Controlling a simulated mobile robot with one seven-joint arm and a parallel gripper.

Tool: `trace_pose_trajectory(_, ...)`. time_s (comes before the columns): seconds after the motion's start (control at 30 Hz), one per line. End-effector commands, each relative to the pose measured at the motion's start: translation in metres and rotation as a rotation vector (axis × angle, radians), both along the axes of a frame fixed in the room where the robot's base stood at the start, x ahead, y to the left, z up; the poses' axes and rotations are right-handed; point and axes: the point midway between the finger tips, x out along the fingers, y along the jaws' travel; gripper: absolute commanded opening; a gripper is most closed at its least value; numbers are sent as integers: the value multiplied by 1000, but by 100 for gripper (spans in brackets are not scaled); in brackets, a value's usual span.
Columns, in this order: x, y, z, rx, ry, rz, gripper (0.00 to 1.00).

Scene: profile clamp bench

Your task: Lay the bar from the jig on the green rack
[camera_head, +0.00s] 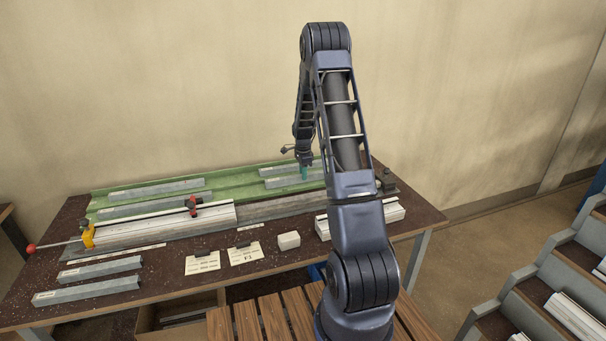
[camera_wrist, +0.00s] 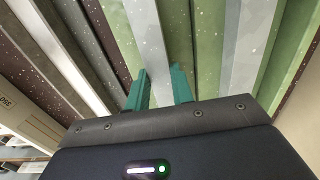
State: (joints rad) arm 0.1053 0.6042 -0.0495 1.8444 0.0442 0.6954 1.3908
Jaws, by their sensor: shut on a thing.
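The green rack (camera_head: 225,179) lies along the back of the bench, with grey bars on it at left and right. My gripper (camera_head: 304,173) is over its right part. In the wrist view, my gripper's teal fingers (camera_wrist: 161,70) are shut on a pale grey bar (camera_wrist: 146,40), one finger on each side. Green rack surface shows on both sides of this bar. The held bar (camera_head: 283,182) runs along the rack's front part; whether it touches the rack is unclear. The jig (camera_head: 160,228), a long grey rail with a yellow block and red clamp, stands in front of the rack.
Another bar (camera_wrist: 245,50) lies on the rack behind the held one. Two bars (camera_head: 88,290) lie at the bench's front left. Paper cards (camera_head: 202,263) and a small pale block (camera_head: 289,241) lie in front of the jig. A red-knobbed lever (camera_head: 31,248) sticks out left.

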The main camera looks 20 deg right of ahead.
Motion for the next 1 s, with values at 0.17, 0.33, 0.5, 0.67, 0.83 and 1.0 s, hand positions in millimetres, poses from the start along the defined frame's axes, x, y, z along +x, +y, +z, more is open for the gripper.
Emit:
trace_pose_trajectory(0.17, 1, 0, 1, 0, -2, 0, 0)
trace_pose_trajectory(0.33, 1, 0, -2, 0, -2, 0, 0)
trace_pose_trajectory(0.5, 0, 0, -2, 0, -2, 0, 45)
trace_pose_trajectory(0.67, 0, 0, -2, 0, -1, 1, 45)
trace_pose_trajectory(0.83, 1, 0, 2, 0, -2, 1, 45)
trace_pose_trajectory(1.0, 1, 0, 23, -1, -5, 1, 45)
